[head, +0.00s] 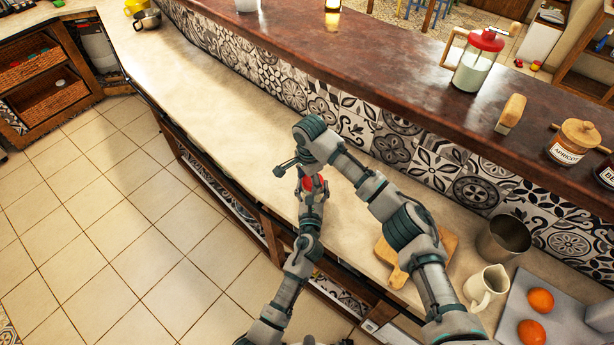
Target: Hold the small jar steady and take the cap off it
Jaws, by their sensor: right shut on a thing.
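A small red thing (307,183), which looks like the cap of the small jar, shows on the counter side of my two grippers. The jar's body is hidden or too small to make out. My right gripper (292,170) reaches down from above at the red part and is shut on it. My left gripper (313,188) comes up from below, with its fingers right around or beside the red part. Whether the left fingers are closed on the jar is too small to tell.
The pale counter (225,130) is clear to the left. A wooden board (440,250), a metal pot (503,238), a white pitcher (486,287) and a tray (567,325) with oranges stand at right. The raised brown ledge (390,65) holds a red-lidded jar (476,62).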

